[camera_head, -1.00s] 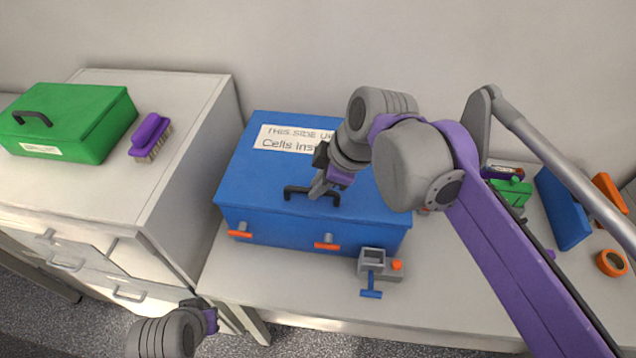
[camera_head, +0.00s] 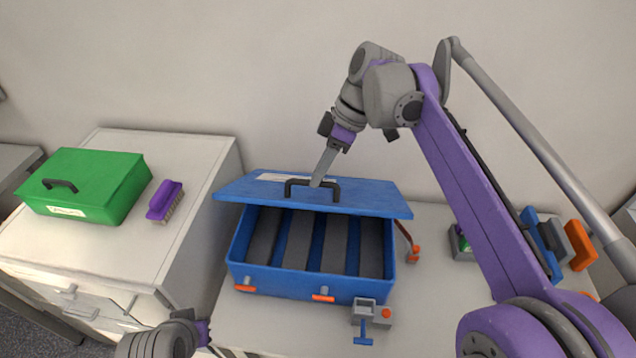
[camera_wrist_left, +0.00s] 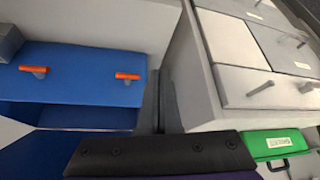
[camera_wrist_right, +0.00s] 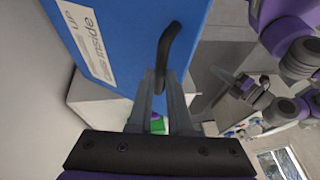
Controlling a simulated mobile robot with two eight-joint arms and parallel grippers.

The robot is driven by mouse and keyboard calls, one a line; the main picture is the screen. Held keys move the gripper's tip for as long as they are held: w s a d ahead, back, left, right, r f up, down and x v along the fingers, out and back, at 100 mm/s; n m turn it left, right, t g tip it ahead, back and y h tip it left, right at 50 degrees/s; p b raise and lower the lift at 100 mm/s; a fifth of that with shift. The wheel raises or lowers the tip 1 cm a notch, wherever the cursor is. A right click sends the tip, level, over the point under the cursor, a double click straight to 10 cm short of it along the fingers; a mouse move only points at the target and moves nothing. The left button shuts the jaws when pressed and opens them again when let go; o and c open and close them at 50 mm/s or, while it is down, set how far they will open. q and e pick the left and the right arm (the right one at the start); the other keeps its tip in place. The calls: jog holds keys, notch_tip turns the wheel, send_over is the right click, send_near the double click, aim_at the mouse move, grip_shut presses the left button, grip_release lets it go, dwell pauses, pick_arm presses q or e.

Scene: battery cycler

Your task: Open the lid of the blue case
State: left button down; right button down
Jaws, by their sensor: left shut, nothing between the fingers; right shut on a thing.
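The blue case (camera_head: 290,281) stands on the light table with its lid (camera_head: 375,199) raised and tilted up at the front, hinged at the back. Dark grey strips show inside. My right gripper (camera_head: 317,183) is shut on the black lid handle (camera_head: 333,186); the handle also shows between the fingers in the right wrist view (camera_wrist_right: 172,45). Two orange latches (camera_head: 322,295) are on the case front. My left gripper is low at the left in the head view (camera_head: 207,335), shut and empty, apart from the case; its fingers show in the left wrist view (camera_wrist_left: 160,105).
A green case (camera_head: 100,190) and a purple brush (camera_head: 165,201) sit on the cabinet (camera_head: 120,252) at left. A small grey fixture with a blue lever (camera_head: 371,318) stands at the case's front right corner. Blue and orange items (camera_head: 580,245) lie at the far right.

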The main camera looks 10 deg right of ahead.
pick_arm(q)
jog(key=shift+w+r, duration=0.15)
jog(key=shift+r, duration=0.25)
pick_arm(e)
jog(key=shift+w+d+r, duration=0.2)
jog(key=shift+w+r, duration=0.05)
jog(key=shift+w, duration=0.3)
